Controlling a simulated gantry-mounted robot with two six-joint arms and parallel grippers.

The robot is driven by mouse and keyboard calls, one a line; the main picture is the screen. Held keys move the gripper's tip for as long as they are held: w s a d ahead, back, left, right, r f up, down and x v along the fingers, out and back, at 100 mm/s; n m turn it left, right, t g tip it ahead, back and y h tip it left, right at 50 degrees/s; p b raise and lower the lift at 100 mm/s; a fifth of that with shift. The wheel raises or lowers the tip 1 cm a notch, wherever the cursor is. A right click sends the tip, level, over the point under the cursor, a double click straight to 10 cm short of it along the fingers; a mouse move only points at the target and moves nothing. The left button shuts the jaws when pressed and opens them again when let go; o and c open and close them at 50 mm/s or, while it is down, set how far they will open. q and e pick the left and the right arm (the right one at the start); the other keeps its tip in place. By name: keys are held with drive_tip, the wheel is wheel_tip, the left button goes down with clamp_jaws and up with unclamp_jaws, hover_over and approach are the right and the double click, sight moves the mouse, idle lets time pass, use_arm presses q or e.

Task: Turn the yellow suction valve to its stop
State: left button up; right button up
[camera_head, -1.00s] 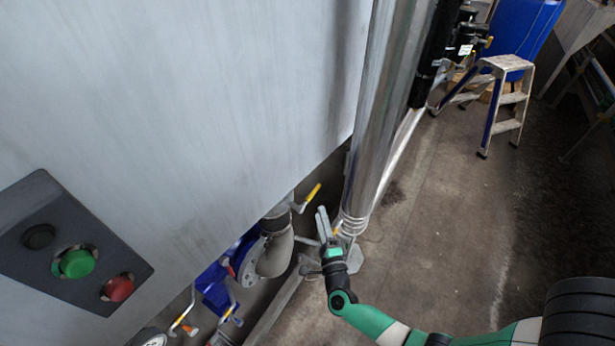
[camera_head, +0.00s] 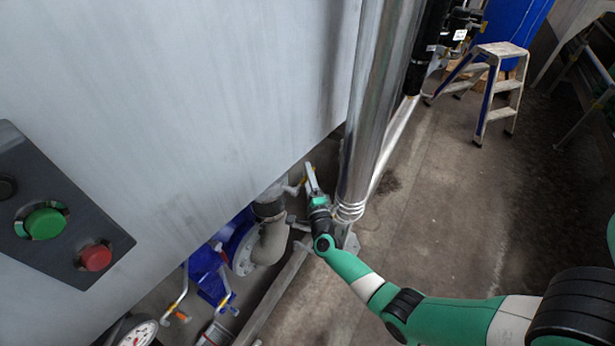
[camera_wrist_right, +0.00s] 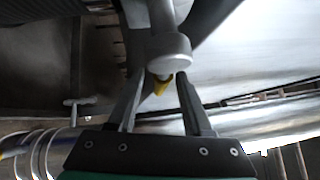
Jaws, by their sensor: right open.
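The yellow suction valve is mostly hidden behind my right gripper in the head view, where only its grey stem (camera_head: 293,189) shows beside the pipe elbow. In the right wrist view its round grey hub (camera_wrist_right: 170,53) is close ahead, with a bit of the yellow handle (camera_wrist_right: 162,84) below it. My right gripper (camera_head: 309,173) is at the valve, and the wrist view shows its open fingers (camera_wrist_right: 163,78) on either side of the yellow handle. I cannot tell whether either finger touches it. My left gripper is not in view.
A shiny steel column (camera_head: 370,120) stands just right of the gripper. A grey pipe elbow (camera_head: 270,240) and blue pump (camera_head: 208,270) lie to its left. A large grey panel (camera_head: 170,90) rises above, with a button box (camera_head: 110,235). Open floor (camera_head: 440,220) lies to the right.

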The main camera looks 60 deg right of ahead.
clamp_jaws()
idle(1.3)
